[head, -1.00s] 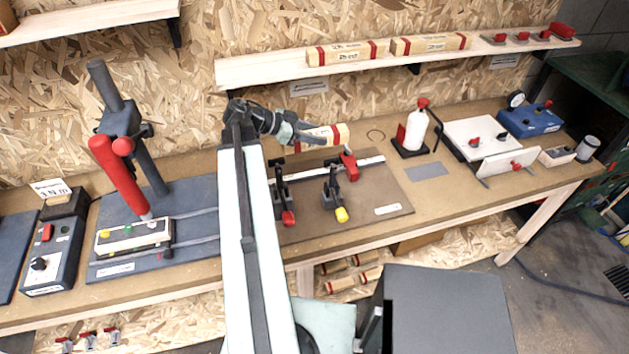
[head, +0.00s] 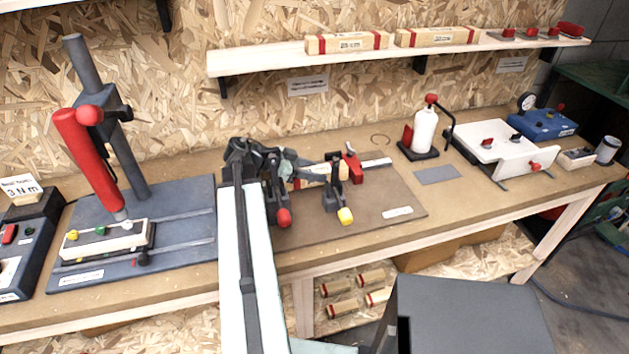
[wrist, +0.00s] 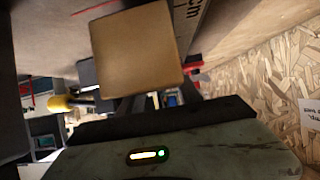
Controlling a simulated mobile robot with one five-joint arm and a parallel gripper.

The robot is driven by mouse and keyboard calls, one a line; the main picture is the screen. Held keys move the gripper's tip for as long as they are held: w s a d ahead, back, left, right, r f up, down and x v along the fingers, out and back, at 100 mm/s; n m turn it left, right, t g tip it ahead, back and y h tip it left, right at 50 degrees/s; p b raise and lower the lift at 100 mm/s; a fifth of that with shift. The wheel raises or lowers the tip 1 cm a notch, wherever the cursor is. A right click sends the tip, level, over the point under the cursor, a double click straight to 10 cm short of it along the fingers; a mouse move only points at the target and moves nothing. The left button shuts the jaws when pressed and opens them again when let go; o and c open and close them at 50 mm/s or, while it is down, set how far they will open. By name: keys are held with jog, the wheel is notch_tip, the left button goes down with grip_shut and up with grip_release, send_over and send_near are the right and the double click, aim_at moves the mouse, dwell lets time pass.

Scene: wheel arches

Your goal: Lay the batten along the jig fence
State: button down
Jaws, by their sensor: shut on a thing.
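The batten, a pale wooden block with red bands, is in my gripper (head: 294,168); a bit of the batten (head: 312,171) shows between the clamps in the head view. Its square bare end (wrist: 137,50) fills the upper middle of the wrist view. The jig is a brown board (head: 375,203) with a pale fence strip (head: 377,163) along its back. The batten is low at the back of the board, behind the clamps, by the fence. I cannot tell whether it touches the fence or board. A red stop (head: 352,168) stands to its right.
Two dark toggle clamps, one with a red knob (head: 284,217) and one with a yellow knob (head: 345,216), stand in front of the batten. A white bottle (head: 426,130) stands to the right. A red-levered press (head: 85,158) is at left. The shelf (head: 400,48) hangs above.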

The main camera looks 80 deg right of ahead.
jog(key=shift+r, duration=0.15)
jog(key=shift+f+b, duration=0.55)
jog(key=shift+f, duration=0.15)
jog(key=c, duration=0.8)
grip_release()
jog(key=shift+r, duration=0.1)
jog(key=shift+c, duration=0.2)
jog(key=shift+r+p, duration=0.45)
jog(key=shift+p, duration=0.1)
jog(key=p+v, duration=0.6)
jog(key=v, duration=0.6)
jog(key=shift+r, duration=0.1)
